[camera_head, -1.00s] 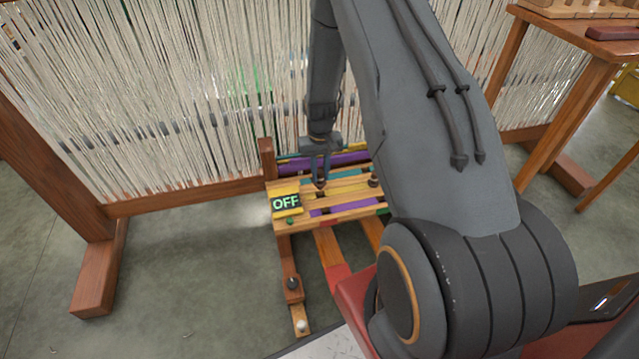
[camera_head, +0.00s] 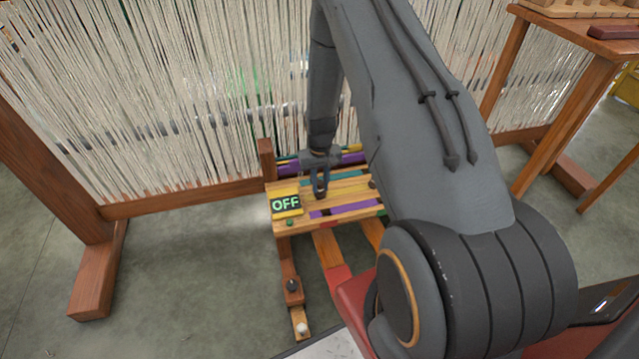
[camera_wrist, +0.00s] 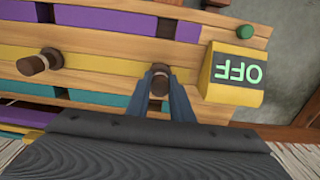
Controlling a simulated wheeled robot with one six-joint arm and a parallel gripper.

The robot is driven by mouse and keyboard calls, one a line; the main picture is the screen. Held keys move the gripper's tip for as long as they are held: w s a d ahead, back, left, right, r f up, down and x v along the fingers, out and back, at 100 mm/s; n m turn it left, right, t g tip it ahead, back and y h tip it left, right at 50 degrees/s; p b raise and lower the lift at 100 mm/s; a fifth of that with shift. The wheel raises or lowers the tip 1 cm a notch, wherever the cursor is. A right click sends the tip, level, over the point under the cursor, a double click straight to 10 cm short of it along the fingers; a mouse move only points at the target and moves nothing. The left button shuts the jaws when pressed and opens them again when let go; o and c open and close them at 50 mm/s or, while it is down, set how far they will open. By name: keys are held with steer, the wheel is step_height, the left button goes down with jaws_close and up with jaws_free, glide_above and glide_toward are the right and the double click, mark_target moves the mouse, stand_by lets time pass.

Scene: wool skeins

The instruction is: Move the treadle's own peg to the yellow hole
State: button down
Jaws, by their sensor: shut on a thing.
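My gripper (camera_wrist: 160,92) is shut on a dark brown peg (camera_wrist: 158,84) with a lighter collar. The peg stands at the right part of a yellow strip on the wooden pegboard (camera_wrist: 120,62) in the wrist view; the fingers partly hide it, and I cannot tell if it is seated. In the head view my gripper (camera_head: 320,190) reaches down onto the board. A second brown peg (camera_wrist: 40,62) stands further left on the yellow strip in the wrist view. No empty yellow hole can be made out.
A yellow box reading OFF (camera_head: 286,203) is close beside my gripper, with a green knob (camera_head: 290,222) near it. The board also has purple and teal strips. Loom threads (camera_head: 180,90) hang behind. Wooden treadles (camera_head: 325,250) run out in front; open floor lies left.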

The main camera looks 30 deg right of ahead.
steer(key=c, duration=1.6)
jaws_free()
steer(key=shift+o, duration=0.2)
step_height(320, 180, up, 13)
steer(key=p, duration=0.2)
steer(key=s+a+r+n, duration=0.1)
steer(key=s+a+r, duration=0.3)
steer(key=a+r, duration=0.45)
steer(key=s+a+r+n, duration=0.1)
steer(key=s+a+r, duration=0.45)
steer(key=r, duration=0.55)
steer(key=s+a+r+n, duration=0.1)
steer(key=s+a+r, duration=0.2)
steer(key=s, duration=0.4)
steer(key=s+a+r+n, duration=0.1)
steer(key=s+a+r, duration=0.2)
steer(key=s, duration=0.4)
steer(key=s+a+r+n, duration=0.1)
steer(key=s+a+r, duration=0.2)
steer(key=s, duration=0.4)
steer(key=shift+r+y, duration=0.3)
steer(key=shift+r, duration=0.15)
